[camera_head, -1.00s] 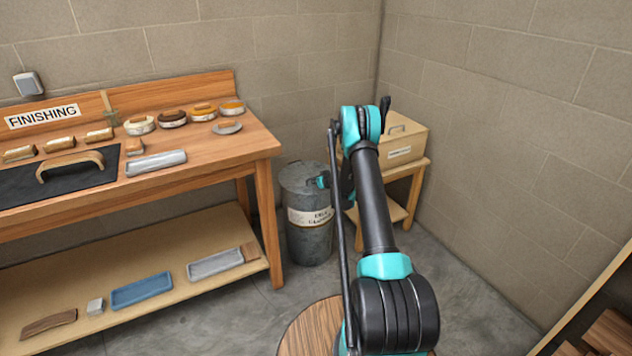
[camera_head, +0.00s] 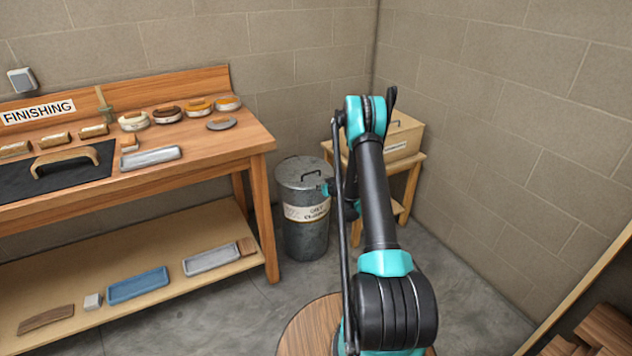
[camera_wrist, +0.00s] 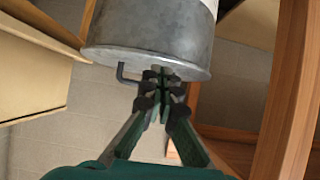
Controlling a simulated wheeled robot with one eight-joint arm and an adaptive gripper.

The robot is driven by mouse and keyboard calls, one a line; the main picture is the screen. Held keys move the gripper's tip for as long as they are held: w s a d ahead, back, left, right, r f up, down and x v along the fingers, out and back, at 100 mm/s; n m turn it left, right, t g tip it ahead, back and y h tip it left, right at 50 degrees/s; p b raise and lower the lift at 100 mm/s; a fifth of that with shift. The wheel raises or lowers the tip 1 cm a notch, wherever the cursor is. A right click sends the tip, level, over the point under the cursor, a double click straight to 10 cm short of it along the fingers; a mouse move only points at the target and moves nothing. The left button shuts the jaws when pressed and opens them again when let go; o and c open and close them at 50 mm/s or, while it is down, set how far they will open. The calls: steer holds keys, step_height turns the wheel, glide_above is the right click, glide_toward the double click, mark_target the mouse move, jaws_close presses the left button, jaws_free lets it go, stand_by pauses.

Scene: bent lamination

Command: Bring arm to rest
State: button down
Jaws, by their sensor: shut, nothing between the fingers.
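My gripper (camera_wrist: 163,76) shows in the wrist view with its dark fingers together and nothing between them. In that view its tips overlap the edge of a grey metal bin (camera_wrist: 150,55), which has a dark handle; I cannot tell whether they touch. In the head view my arm rises in the middle, teal and black, and its links hide most of the gripper. The lidded metal bin (camera_head: 305,235) stands on the floor behind and to the left of the arm, with a pale label on its front.
A wooden workbench (camera_head: 200,155) marked FINISHING is at the left, holding several tins, brushes and a bent wooden piece (camera_head: 66,158). Its lower shelf (camera_head: 200,285) holds trays. A small wooden stand with a box (camera_head: 402,140) is behind my arm. A wooden frame is at the lower right.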

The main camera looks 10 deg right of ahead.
steer(key=s+a+r+m+g+h, duration=0.1)
steer(key=s+a+r+g, duration=0.1)
steer(key=s+r, duration=0.9)
steer(key=s+a+r+g, duration=0.2)
steer(key=s+a+r, duration=0.1)
steer(key=s+r, duration=0.75)
steer(key=s+d+m+g+h, duration=0.2)
steer(key=s+g, duration=0.1)
steer(key=s, duration=2.8)
steer(key=shift+s+r+m+h, duration=0.15)
steer(key=shift+r+m+h, duration=0.15)
